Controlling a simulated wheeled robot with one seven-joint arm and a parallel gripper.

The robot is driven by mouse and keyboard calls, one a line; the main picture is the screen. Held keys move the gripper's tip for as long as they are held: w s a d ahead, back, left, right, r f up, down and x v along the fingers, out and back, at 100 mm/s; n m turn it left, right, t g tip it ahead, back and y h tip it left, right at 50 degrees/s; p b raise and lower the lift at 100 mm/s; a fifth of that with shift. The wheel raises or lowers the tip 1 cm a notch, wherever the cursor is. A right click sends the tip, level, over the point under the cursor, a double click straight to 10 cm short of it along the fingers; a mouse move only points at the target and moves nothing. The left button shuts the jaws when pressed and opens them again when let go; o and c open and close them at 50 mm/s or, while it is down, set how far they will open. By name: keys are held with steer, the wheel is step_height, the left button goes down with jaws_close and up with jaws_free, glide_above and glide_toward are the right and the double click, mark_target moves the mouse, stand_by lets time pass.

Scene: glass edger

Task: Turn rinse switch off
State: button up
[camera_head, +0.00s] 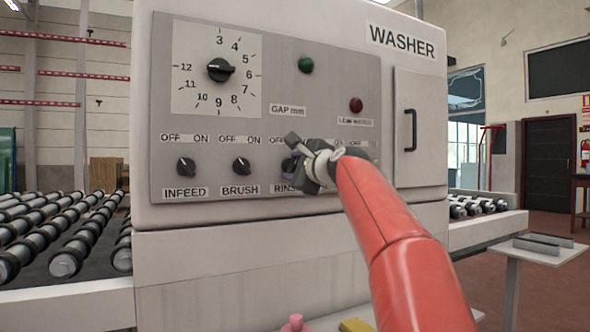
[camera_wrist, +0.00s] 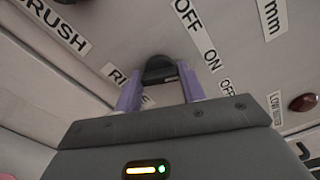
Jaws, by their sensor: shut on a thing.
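The rinse switch (camera_wrist: 160,70) is a black rotary knob on the washer's grey panel, below an OFF/ON label in the wrist view. My gripper (camera_wrist: 160,88) is at the panel with its two purple fingers on either side of the knob, shut on it. In the head view my gripper (camera_head: 291,166) covers most of the rinse switch and part of its RINSE label (camera_head: 286,189). Which way the knob points is hard to tell, as the fingers and the viewing angle hide its pointer.
The brush switch (camera_head: 241,166) and infeed switch (camera_head: 186,167) sit to the left. A large gap dial (camera_head: 221,69), a green lamp (camera_head: 306,65) and a red lamp (camera_head: 356,105) are above. A door handle (camera_head: 411,130) stands out at the right. Roller conveyors (camera_head: 70,240) flank the washer.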

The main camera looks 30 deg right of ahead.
steer(key=n+b, duration=0.1)
steer(key=n, duration=0.5)
steer(key=shift+f+b, duration=0.15)
steer(key=shift+b, duration=0.25)
steer(key=n+b, duration=0.1)
steer(key=n, duration=0.4)
steer(key=shift+n, duration=0.4)
steer(key=o, duration=1)
steer(key=shift+c, duration=0.2)
